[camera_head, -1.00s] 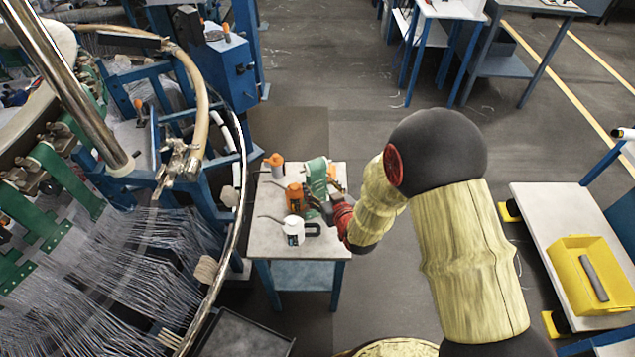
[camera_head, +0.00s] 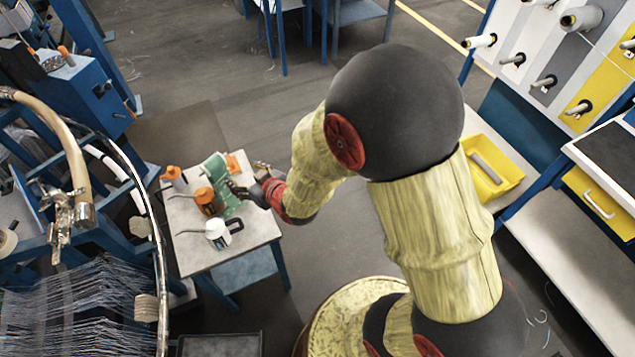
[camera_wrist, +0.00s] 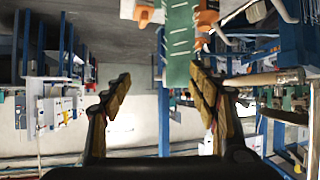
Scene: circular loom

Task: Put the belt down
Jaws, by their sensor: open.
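The belt (camera_head: 222,172) is a green band with light marks. In the head view it is on the small table (camera_head: 262,228), beside the orange cans. My gripper (camera_head: 240,190) is at the belt's right side, with its jaws open. In the wrist view my gripper (camera_wrist: 158,80) shows two spread fingers. The belt (camera_wrist: 180,40) is beyond them, close to the right fingertip. I cannot tell whether a finger still touches it. My wrist and fingers hide part of the belt's right side in the head view.
An orange oil can (camera_head: 207,200) and a white oil can (camera_head: 218,234) stand left of and in front of the belt. Another orange can (camera_head: 173,177) is behind. The loom ring (camera_head: 158,245) curves close on the left. A yellow bin (camera_head: 485,172) is on the right.

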